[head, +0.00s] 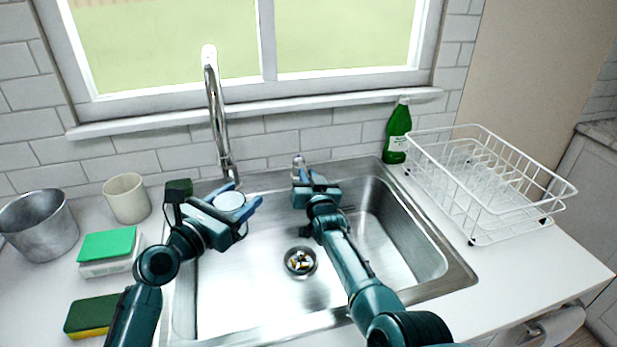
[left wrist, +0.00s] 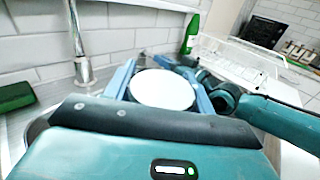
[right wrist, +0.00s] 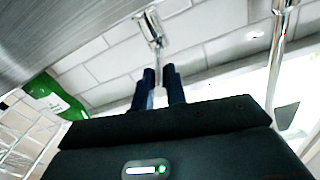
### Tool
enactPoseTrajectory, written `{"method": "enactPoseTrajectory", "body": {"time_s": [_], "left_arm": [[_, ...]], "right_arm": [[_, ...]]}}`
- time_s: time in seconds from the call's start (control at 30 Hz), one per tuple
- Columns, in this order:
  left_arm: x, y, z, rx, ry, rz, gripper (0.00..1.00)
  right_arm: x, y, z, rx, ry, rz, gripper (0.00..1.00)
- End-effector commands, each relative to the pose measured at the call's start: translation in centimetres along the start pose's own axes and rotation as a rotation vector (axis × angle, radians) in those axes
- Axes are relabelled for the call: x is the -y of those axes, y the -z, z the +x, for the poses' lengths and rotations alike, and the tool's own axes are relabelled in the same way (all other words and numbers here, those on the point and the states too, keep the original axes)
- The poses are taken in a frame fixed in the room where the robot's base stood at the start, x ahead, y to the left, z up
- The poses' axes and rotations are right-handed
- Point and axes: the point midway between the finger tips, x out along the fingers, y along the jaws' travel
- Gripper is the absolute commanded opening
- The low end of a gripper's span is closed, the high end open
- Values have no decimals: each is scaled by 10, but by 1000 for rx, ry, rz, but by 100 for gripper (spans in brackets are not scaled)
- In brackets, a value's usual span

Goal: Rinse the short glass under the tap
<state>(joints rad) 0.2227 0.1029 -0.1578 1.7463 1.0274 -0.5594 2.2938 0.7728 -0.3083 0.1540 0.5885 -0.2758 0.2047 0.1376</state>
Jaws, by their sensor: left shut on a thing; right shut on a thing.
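The short glass (head: 230,201) shows as a pale round disc over the left part of the sink; it also shows in the left wrist view (left wrist: 162,90). My left gripper (head: 241,196) is shut on it, with a blue finger on each side. The chrome tap (head: 216,115) rises behind the sink at the left, close behind the glass. I see no water stream. My right gripper (head: 307,177) is shut on the small chrome tap lever (head: 298,161) at the sink's back edge. The lever also shows in the right wrist view (right wrist: 151,30), just beyond the fingertips.
The steel sink (head: 385,282) has a drain (head: 300,262) in its floor. A green bottle (head: 397,130) and a white dish rack (head: 490,235) stand at the right. A metal pot (head: 40,225), a cream cup (head: 127,198) and sponges (head: 92,313) crowd the left counter.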

Motion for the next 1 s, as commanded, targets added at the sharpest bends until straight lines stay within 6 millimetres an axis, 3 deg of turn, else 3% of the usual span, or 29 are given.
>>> {"method": "enactPoseTrajectory", "body": {"time_s": [0.3, 0.67, 1.0], "left_arm": [[0, -2, 0, 4, -1, 1, 22], [0, -2, 0, 4, -1, 1, 22], [0, -2, 0, 4, -1, 1, 22]], "right_arm": [[1, 1, 0, -2, 2, 0, 35], [1, 4, 0, -1, 1, -1, 35], [8, 42, 0, -5, 2, -1, 35]]}}
